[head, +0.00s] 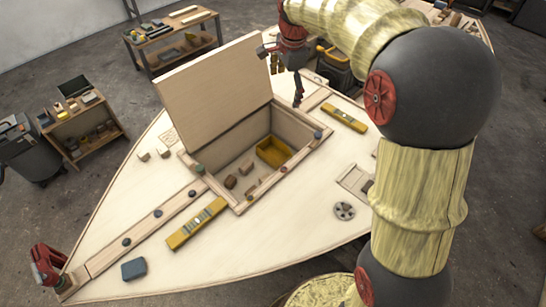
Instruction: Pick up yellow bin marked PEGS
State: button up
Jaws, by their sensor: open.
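A yellow bin (273,151) sits inside the open hatch compartment of the plywood hull, in its far right corner. Its open top shows; no PEGS lettering is readable at this size. My gripper (287,82) is open and empty, pointing down, up near the right edge of the raised hatch lid (212,92). It appears above and beyond the bin in the picture, apart from it. The exact height of the gripper over the deck is hard to tell.
Small brown blocks (231,182) lie in the compartment left of the bin. The compartment's rim (290,165) surrounds it, and the lid stands upright behind. Two yellow levels (197,222) (344,117) and a blue box (134,269) lie on deck. A red clamp (47,265) grips the bow.

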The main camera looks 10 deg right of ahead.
jog(key=w+f+m+g+b, duration=0.1)
jog(key=w+f+m+b, duration=0.2)
jog(key=w+f+m, duration=0.8)
jog(key=m+g+b, duration=0.2)
jog(key=b, duration=0.1)
send_over(273, 155)
notch_tip(273, 155, down, 25)
notch_tip(273, 155, down, 16)
jog(key=b, duration=0.5)
jog(key=shift+s+a+b, duration=0.1)
jog(key=shift+s+b, duration=0.05)
jog(key=shift+b, duration=0.15)
jog(key=shift+c, duration=1.3)
jog(key=c, duration=0.9)
